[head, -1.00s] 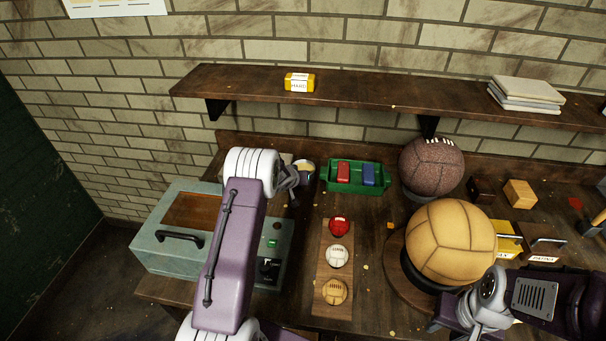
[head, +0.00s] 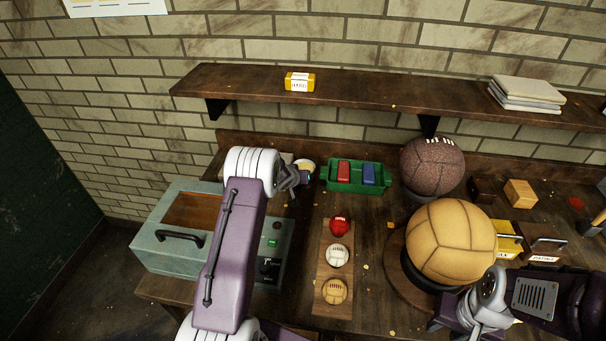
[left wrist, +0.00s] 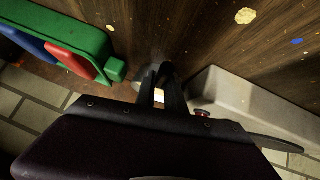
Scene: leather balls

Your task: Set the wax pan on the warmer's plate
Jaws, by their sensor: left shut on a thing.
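My left gripper (head: 297,178) is at the back of the bench, partly hidden by my own arm. Its fingers (left wrist: 160,88) are shut on what looks like the wax pan, a small round vessel with pale contents (head: 305,165). The pan is mostly hidden in the left wrist view. A pale box (left wrist: 250,105) with a small red part, probably the warmer, is beside the fingers. In the head view only a sliver of it (head: 287,158) shows behind the gripper; its plate is hidden. My right gripper (head: 452,318) is beside the tan ball; its jaw gap is unclear.
A green tray (head: 326,182) with red and blue blocks is close right of the left gripper. A teal cabinet (head: 160,248) stands left. A board (head: 334,308) with small balls, a tan ball (head: 450,240) and a brown ball (head: 432,166) are right. A shelf (head: 380,94) overhangs behind.

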